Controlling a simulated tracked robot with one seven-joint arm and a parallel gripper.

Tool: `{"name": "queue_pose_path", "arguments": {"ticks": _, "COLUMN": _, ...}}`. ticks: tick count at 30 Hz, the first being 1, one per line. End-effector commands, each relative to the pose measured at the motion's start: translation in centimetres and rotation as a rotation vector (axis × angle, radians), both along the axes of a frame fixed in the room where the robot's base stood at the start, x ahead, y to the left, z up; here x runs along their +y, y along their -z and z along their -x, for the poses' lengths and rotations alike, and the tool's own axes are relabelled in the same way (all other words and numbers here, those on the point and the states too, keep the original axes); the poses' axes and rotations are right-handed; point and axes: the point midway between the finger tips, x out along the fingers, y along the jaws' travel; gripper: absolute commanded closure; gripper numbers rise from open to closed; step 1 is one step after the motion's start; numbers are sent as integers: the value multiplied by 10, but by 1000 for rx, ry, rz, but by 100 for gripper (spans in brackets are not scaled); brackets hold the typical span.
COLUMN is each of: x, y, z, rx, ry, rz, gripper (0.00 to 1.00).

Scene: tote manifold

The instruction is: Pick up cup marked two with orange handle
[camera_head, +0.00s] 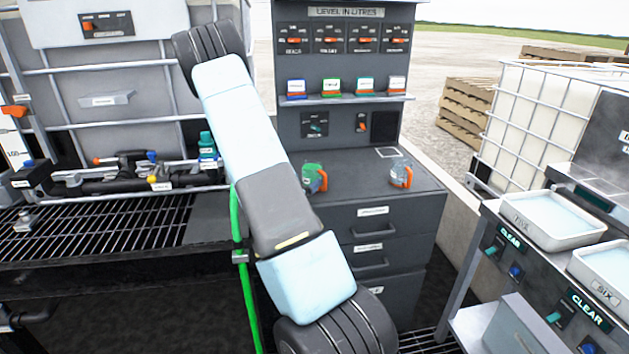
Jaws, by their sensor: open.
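Two small cups with orange handles stand on the grey cabinet top (368,190). The left cup (309,177) looks green and its left side is close to my arm in the picture. I cannot read a number on either cup, so I cannot tell which is marked two. My arm crosses the middle of the view, but my gripper is not in view.
A grey panel with gauges (345,38) and a shelf (345,99) with several small labelled containers rises behind the cups. Pipes and valves (125,175) lie on the left. White trays (552,219) sit at right. The cabinet top between the cups is clear.

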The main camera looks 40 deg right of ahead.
Motion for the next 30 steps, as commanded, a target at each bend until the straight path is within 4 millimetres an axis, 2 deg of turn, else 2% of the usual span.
{"name": "queue_pose_path", "arguments": {"ticks": 5, "x": -11, "y": -1, "z": -3, "rx": -1, "ry": 3, "rz": 1, "gripper": 16}}
{"name": "queue_pose_path", "arguments": {"ticks": 13, "x": -44, "y": -2, "z": -14, "rx": -1, "ry": 2, "rz": 2, "gripper": 16}}
{"name": "queue_pose_path", "arguments": {"ticks": 21, "x": -49, "y": -2, "z": -17, "rx": 0, "ry": 1, "rz": 1, "gripper": 16}}
{"name": "queue_pose_path", "arguments": {"ticks": 23, "x": -49, "y": -2, "z": -17, "rx": 0, "ry": 1, "rz": 1, "gripper": 19}}
{"name": "queue_pose_path", "arguments": {"ticks": 30, "x": -49, "y": -2, "z": -17, "rx": 0, "ry": 0, "rz": 1, "gripper": 42}}
